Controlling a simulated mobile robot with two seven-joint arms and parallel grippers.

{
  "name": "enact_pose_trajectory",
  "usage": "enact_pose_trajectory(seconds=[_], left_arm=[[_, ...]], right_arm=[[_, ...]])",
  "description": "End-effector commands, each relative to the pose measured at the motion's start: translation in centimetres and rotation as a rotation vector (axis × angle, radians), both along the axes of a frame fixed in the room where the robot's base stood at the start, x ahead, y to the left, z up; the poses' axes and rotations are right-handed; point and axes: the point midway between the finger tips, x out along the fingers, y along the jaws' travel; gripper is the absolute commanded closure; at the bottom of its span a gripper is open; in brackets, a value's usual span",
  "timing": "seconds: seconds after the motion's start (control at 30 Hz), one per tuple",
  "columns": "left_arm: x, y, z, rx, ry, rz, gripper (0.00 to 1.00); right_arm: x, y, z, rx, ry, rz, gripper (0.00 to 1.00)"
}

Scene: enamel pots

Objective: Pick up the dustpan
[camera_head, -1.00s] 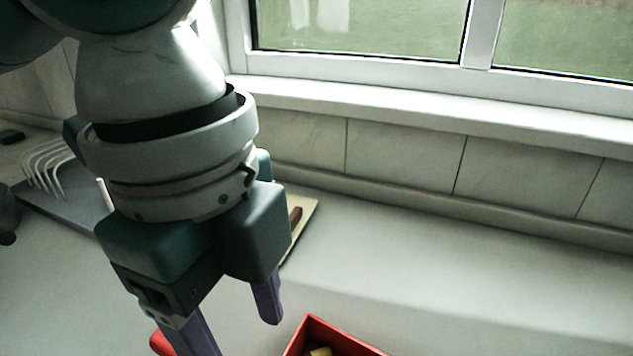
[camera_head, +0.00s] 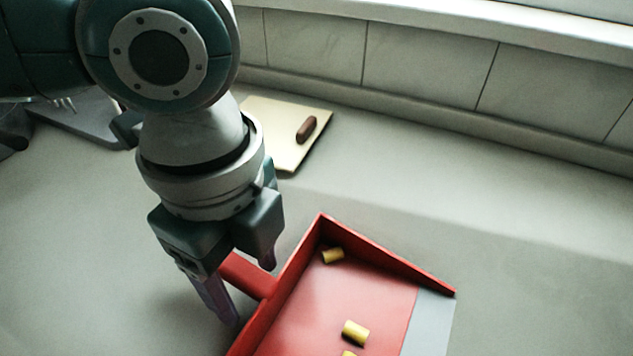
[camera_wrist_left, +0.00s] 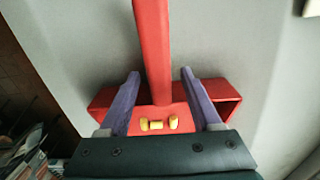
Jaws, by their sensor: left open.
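The red dustpan (camera_head: 295,318) lies on the grey counter, cut off by the bottom edge of the head view. Its handle (camera_head: 247,274) points to the upper left, toward my left gripper (camera_head: 248,293). The left gripper is open and points down, with purple fingers. In the left wrist view, the red handle (camera_wrist_left: 153,45) runs between the two spread fingers of the gripper (camera_wrist_left: 160,74), with gaps seen on both sides. Several yellow pieces (camera_head: 355,332) lie in the pan. My right gripper is in neither view.
A pale board (camera_head: 270,118) with a brown piece (camera_head: 307,129) on it lies behind the gripper. A dark grey tray or rack (camera_head: 88,122) is at the far left. A tiled wall (camera_head: 420,65) bounds the counter at the back. The counter at right is clear.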

Motion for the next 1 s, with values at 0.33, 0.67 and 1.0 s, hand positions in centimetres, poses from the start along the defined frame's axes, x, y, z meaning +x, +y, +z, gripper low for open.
enact_pose_trajectory(seconds=[0.33, 0.67, 1.0], left_arm=[[0.00, -0.02, 0.04, 0.000, 0.000, 0.000, 0.54], [0.01, -0.01, 0.05, 0.000, 0.000, 0.000, 0.91], [0.01, -0.01, 0.06, 0.000, 0.000, 0.000, 1.00]], right_arm=[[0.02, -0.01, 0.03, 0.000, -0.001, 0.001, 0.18], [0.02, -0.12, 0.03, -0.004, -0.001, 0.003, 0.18], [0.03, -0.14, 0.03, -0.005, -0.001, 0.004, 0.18]])
